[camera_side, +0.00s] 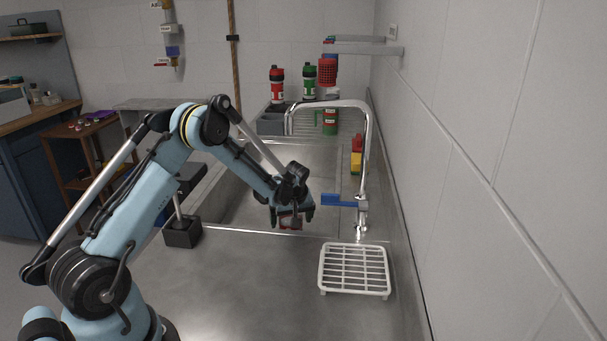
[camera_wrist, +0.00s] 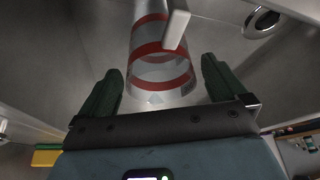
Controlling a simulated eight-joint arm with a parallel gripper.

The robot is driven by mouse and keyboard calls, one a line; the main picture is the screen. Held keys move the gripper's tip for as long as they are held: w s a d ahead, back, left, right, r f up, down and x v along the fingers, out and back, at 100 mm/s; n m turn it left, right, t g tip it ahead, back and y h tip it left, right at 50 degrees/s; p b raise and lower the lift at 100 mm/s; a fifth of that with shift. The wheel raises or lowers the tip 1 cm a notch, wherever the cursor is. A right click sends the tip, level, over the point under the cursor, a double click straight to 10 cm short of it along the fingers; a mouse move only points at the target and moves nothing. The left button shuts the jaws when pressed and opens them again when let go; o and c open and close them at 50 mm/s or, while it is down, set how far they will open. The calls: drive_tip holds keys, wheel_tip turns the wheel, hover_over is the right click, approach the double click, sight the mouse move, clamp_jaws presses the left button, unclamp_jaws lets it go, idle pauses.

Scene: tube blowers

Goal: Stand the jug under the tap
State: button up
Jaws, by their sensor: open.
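The jug (camera_wrist: 150,70) is clear or pale grey with red bands and a light handle (camera_wrist: 176,26). In the wrist view it lies between the two green fingers of my gripper (camera_wrist: 162,85), with gaps showing on both sides. My gripper is open. In the side view my gripper (camera_side: 291,217) is low over the near end of the sink; a small reddish part of the jug (camera_side: 290,224) shows there and the rest is hidden. The chrome tap (camera_side: 366,150) arches over the sink, its spout end (camera_side: 289,128) beyond my gripper.
The steel sink (camera_side: 240,205) has a drain (camera_wrist: 262,20). A white rack (camera_side: 354,270) stands on the near counter. Red and green bottles (camera_side: 277,86) stand behind the sink. A wall runs along the right.

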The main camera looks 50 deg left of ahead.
drive_tip(key=v, duration=1)
drive_tip(key=shift+d+r, duration=0.2)
drive_tip(key=shift+r, duration=0.1)
drive_tip(key=d+r+m+t+h, duration=0.2)
drive_tip(key=d+r+m+t, duration=0.2)
drive_tip(key=d+r, duration=0.45)
drive_tip(key=s+d+r+m, duration=0.3)
drive_tip(key=s+d+m, duration=0.1)
drive_tip(key=s, duration=0.3)
drive_tip(key=shift+s+d+r+t+h, duration=0.2)
drive_tip(key=shift+s+d+t+h, duration=0.15)
drive_tip(key=shift+d, duration=0.25)
drive_tip(key=s+d+m, duration=0.1)
drive_tip(key=s, duration=0.2)
drive_tip(key=s+d+f+m+h, duration=0.1)
drive_tip(key=s+d+m, duration=0.1)
drive_tip(key=s, duration=0.1)
drive_tip(key=s+d+m, duration=0.2)
drive_tip(key=s, duration=0.1)
drive_tip(key=shift+f+t, duration=0.25)
drive_tip(key=shift+f, duration=0.1)
drive_tip(key=w+a+r+n+g+y, duration=0.4)
drive_tip(key=w+a+n, duration=0.5)
drive_tip(key=a, duration=0.5)
drive_tip(key=shift+h, duration=0.55)
drive_tip(key=x, duration=0.8)
drive_tip(key=shift+f, duration=0.1)
